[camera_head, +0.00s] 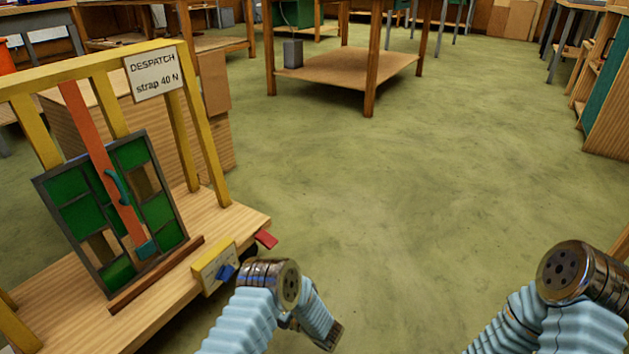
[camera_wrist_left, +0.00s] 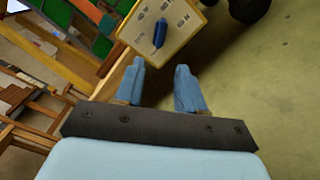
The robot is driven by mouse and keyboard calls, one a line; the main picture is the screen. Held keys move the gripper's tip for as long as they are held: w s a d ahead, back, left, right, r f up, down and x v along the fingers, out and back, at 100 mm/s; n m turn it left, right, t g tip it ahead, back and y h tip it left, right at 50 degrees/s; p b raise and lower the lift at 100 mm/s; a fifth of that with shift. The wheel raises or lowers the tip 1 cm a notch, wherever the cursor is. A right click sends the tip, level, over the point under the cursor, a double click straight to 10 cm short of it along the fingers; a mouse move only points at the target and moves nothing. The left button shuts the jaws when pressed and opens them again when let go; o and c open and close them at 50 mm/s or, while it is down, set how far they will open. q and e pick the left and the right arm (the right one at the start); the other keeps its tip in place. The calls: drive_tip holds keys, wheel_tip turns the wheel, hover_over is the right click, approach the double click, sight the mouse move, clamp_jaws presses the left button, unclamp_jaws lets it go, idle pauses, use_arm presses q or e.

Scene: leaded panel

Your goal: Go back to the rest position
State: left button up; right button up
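The leaded panel (camera_head: 75,215), with green panes and some gaps, leans upright in a yellow frame (camera_head: 218,150) on a wooden stand. An orange strap (camera_head: 100,160) with teal fittings runs down across it. My left gripper (camera_wrist_left: 160,68) is open and empty in the left wrist view. Its two blue fingers are apart, just short of a yellow box with a blue knob (camera_wrist_left: 160,33). This box (camera_head: 214,268) is on the stand's front edge in the head view. My right arm shows at the lower right, but its gripper is out of view.
A sign (camera_head: 155,73) reads "DESPATCH strap 40 N". A red tab (camera_head: 266,239) sticks out from the stand's right corner. A wooden table (camera_head: 350,68) stands at the back and shelving (camera_head: 606,100) at the right. The green floor (camera_head: 420,180) between is clear.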

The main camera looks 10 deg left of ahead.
use_arm(q)
drive_tip(key=s+d+f+m+t+h, duration=0.1)
drive_tip(key=d+f+m+h, duration=0.15)
drive_tip(key=m+h, duration=0.6)
drive_tip(key=s+d+f+m+t+h, duration=0.15)
drive_tip(key=f+m+h, duration=0.3)
drive_tip(key=m, duration=0.65)
drive_tip(key=s+d+r+m+g+h, duration=0.1)
drive_tip(key=s+d+m+g+h, duration=0.3)
drive_tip(key=s+m, duration=0.5)
drive_tip(key=s+d+r+m+g+h, duration=0.1)
drive_tip(key=s+d+m+g+h, duration=0.4)
drive_tip(key=s, duration=0.6)
wheel_tip(320, 180, up, 16)
drive_tip(key=s+m+y+p, duration=0.1)
drive_tip(key=s+m+p, duration=0.1)
drive_tip(key=p, duration=1.4)
drive_tip(key=shift+a+r, duration=0.15)
drive_tip(key=shift+a, duration=0.1)
